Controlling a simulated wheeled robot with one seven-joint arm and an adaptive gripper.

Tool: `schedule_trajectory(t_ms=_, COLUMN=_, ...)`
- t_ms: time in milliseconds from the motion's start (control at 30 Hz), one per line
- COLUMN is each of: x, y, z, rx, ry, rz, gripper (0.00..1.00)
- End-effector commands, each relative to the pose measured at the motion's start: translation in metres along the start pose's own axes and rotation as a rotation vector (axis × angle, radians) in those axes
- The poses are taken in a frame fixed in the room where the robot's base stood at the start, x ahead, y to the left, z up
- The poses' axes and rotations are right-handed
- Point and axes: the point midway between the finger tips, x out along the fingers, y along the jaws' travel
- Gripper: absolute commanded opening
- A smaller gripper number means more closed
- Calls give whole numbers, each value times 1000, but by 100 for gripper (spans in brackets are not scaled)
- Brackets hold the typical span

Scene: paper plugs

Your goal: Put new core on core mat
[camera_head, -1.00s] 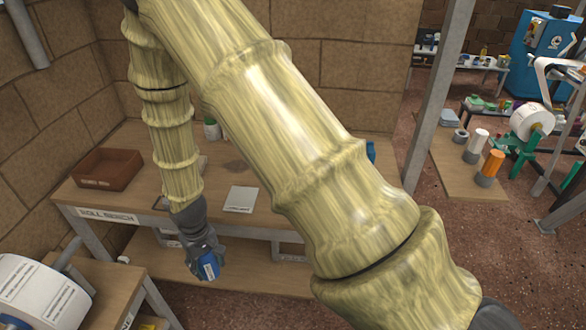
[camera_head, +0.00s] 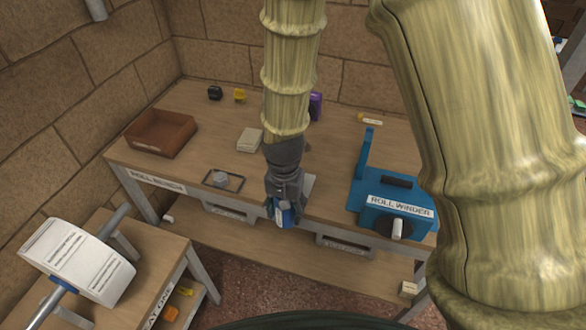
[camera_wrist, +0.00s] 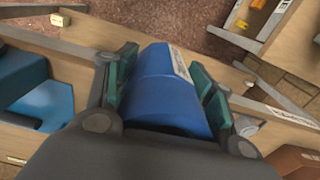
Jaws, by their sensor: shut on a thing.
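My gripper (camera_head: 285,200) is shut on a blue core-like piece with a white label (camera_head: 283,217). It holds the piece in front of the roll bench's front edge. In the wrist view, the blue piece (camera_wrist: 160,88) lies between the green finger pads of my gripper (camera_wrist: 167,82). A pale sheet (camera_head: 309,185) lies on the bench, partly hidden behind my gripper. A dark square frame with a grey round piece (camera_head: 222,180) lies to its left. I cannot tell which of these is the core mat.
The roll bench (camera_head: 190,175) carries a brown tray (camera_head: 160,133), a pale block (camera_head: 250,139) and the blue roll winder (camera_head: 398,208). A white paper roll (camera_head: 78,262) is on the stand at lower left. A lower shelf (camera_head: 270,255) runs under the bench.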

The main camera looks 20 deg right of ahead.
Motion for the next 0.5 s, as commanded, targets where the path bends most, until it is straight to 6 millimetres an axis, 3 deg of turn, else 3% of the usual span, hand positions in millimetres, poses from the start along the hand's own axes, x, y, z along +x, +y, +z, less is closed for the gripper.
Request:
schedule_trajectory(t_ms=167, x=-7, y=0, z=-3, rx=45, ry=0, rz=1, gripper=28)
schedule_trajectory(t_ms=500, x=-2, y=-1, z=-70, rx=49, ry=-1, rz=0, gripper=28)
